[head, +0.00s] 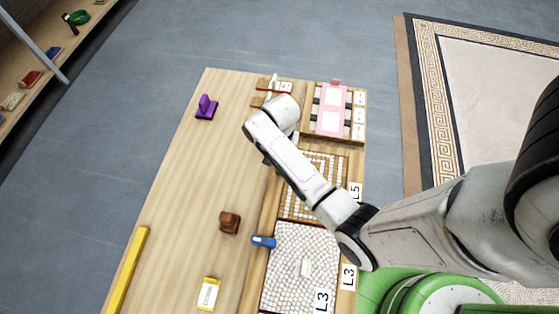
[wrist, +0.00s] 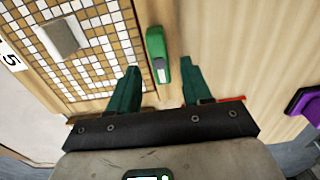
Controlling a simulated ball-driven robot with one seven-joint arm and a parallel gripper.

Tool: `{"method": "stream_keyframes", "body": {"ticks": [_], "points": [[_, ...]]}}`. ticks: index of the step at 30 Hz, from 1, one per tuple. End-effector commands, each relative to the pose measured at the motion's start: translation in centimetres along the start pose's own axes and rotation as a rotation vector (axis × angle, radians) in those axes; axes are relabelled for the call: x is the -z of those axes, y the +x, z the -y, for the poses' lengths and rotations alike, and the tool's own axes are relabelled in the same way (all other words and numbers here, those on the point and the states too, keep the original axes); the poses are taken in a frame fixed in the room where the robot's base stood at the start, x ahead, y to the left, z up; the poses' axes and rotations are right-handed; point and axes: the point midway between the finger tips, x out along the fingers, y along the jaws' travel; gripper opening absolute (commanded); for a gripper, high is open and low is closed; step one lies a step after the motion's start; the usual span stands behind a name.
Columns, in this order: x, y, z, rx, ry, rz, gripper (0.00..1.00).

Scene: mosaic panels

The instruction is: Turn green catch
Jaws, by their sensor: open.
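The green catch (wrist: 155,45) shows in the wrist view, at the edge of the brown-and-white mosaic panel (wrist: 97,52). It is elongated, with a pale grey patch at its near end, and lies roughly lengthwise in the picture. My gripper (wrist: 160,88) is open, with one dark green finger on each side of the catch's line. The fingertips are near the catch's near end, with visible gaps on both sides; I cannot tell their height above it. In the head view my arm hides the catch and the fingers; the panel (head: 335,170), labelled L5, shows partly.
A blue catch (head: 263,241) sits beside the white mosaic panel (head: 285,275). A pink panel (head: 332,97) lies at the far end. A purple object (head: 206,107), brown block (head: 229,222), yellow box (head: 208,292) and yellow bar (head: 128,270) stand left. Bare table separates them.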

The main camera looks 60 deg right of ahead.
Motion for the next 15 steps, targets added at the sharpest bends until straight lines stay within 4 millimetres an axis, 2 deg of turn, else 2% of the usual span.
{"method": "stream_keyframes", "body": {"ticks": [1, 6, 15], "points": [[0.0, 1.1, 0.0, -0.002, 0.0, 0.002, 0.49], [0.0, 3.4, 0.0, -0.001, -0.001, 0.001, 0.49], [0.0, 4.8, 0.1, 0.001, -0.001, -0.001, 0.49]]}}
